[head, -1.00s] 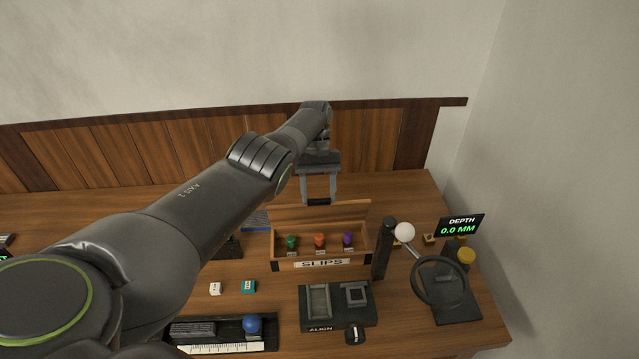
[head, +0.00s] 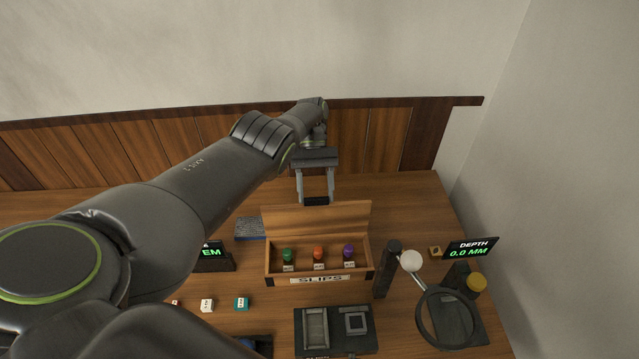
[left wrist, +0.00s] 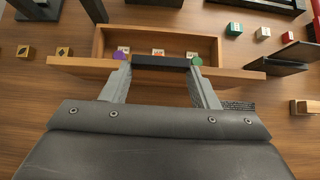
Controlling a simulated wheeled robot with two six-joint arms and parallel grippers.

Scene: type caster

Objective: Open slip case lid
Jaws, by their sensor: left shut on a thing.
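The wooden slip case (head: 320,280) stands on the desk with a "SLIPS" label on its front. Its lid (head: 285,220) is raised at the back, and the inside is exposed. Green, orange and purple knobbed slips stand in it. My left gripper (head: 316,201) is behind the case, shut on the black handle at the lid's top edge. In the left wrist view the handle (left wrist: 160,62) spans between the fingertips, and the lid's edge (left wrist: 240,74) shows at both sides. It partly hides the slips there. My right gripper is not in view.
A magnifier ring (head: 447,318) and a dark post (head: 387,270) stand right of the case. An align block (head: 335,332) lies in front, small cubes (head: 241,303) at front left. A depth display (head: 470,248) is at the right. The wall panelling (head: 385,140) is behind.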

